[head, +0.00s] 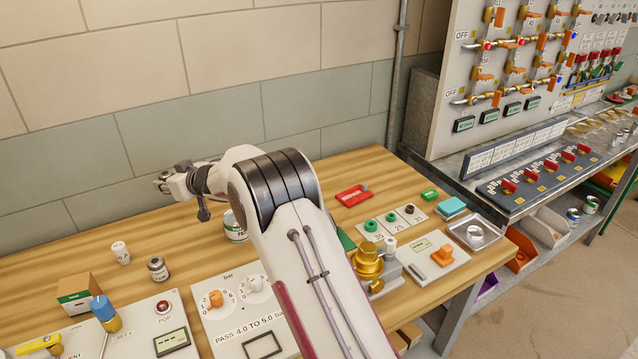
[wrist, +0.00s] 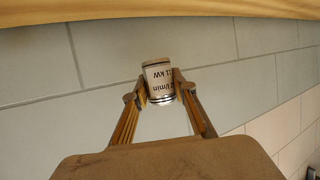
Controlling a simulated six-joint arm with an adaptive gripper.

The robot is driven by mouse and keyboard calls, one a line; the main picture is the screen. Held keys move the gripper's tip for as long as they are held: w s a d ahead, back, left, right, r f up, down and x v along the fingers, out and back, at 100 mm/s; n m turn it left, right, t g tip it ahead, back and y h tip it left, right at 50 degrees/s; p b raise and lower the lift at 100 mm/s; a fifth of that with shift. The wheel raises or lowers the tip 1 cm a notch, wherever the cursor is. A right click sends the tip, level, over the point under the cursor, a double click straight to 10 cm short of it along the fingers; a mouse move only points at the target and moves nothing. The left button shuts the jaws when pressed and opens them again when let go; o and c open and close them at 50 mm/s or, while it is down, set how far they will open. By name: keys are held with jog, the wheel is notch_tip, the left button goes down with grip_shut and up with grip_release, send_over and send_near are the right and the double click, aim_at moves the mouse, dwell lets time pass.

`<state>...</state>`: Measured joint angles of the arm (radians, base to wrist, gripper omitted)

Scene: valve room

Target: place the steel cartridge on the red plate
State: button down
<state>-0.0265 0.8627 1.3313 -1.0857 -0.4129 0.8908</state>
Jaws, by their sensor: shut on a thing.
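My gripper (wrist: 161,92) is shut on a small cylinder with a pale printed label and a shiny metal end, which I take for the steel cartridge (wrist: 158,80). The wrist view shows it between the two fingertips, with the wall behind. In the head view my gripper (head: 163,184) is raised near the wall at the left, above the bench; the held cylinder is too small to make out there. A red plate (head: 353,195) lies flat on the bench right of my arm, well apart from my gripper, with a small grey thing at its far edge.
The wooden bench (head: 60,250) carries a white cup (head: 120,252), a grey jar (head: 157,268) and a can (head: 235,226) partly behind my arm. Gauge panels stand in front. Green rings (head: 371,225), a brass fitting (head: 368,262) and a metal tray (head: 473,232) are at the right.

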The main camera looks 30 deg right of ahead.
jog(key=d+m+t+h, duration=0.1)
jog(key=d+m+h, duration=0.1)
jog(key=d, duration=1.2)
jog(key=r+m+h, duration=0.2)
send_over(355, 194)
jog(key=shift+f, duration=0.2)
jog(key=shift+f, duration=3.15)
